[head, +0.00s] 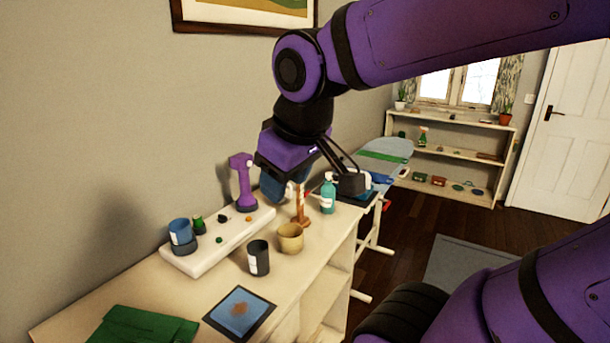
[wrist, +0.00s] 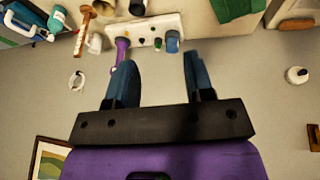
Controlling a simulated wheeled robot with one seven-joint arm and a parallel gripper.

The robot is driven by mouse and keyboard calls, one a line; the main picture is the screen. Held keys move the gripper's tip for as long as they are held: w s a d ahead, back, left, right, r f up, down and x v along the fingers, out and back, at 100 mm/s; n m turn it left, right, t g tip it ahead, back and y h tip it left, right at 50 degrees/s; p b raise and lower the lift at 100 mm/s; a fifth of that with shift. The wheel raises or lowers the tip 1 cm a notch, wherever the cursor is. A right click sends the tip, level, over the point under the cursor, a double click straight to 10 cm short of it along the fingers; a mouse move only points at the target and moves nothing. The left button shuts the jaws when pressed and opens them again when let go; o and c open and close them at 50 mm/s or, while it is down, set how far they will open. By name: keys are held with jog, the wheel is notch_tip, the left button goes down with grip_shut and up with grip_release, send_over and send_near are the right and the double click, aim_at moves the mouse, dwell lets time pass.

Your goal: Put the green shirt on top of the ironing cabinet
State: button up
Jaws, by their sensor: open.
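A folded green cloth that looks like the green shirt (head: 145,326) lies flat on the near left end of a long cream cabinet (head: 318,262), partly cut off by the frame. A green cloth (wrist: 236,9) also shows at the top of the wrist view. My gripper (head: 290,190) hangs above the far part of the cabinet, well away from the near cloth. In the wrist view its two blue fingers (wrist: 160,82) are apart with nothing between them. One finger is largely hidden in the head view. I cannot tell whether this cream cabinet is the ironing cabinet.
A white tray (head: 205,252), purple stand (head: 242,182), dark cup (head: 259,258), tan cup (head: 290,238), teal bottle (head: 328,196) and dark-framed blue square (head: 239,312) crowd the cabinet top. An ironing board (head: 392,148) and shelf (head: 470,150) stand beyond.

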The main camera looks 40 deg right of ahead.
jog(key=shift+s+d+r+m+t+y, duration=0.1)
jog(key=shift+s+d+r+m+t, duration=0.1)
jog(key=shift+s+m, duration=0.3)
jog(key=shift+s+d+r+m+t+y, duration=0.1)
jog(key=shift+s+r+m, duration=0.15)
jog(key=shift+s, duration=0.4)
jog(key=shift+s+d+r+m+t+y, duration=0.1)
jog(key=shift+s+d+r+m, duration=0.05)
jog(key=shift+s+m, duration=0.35)
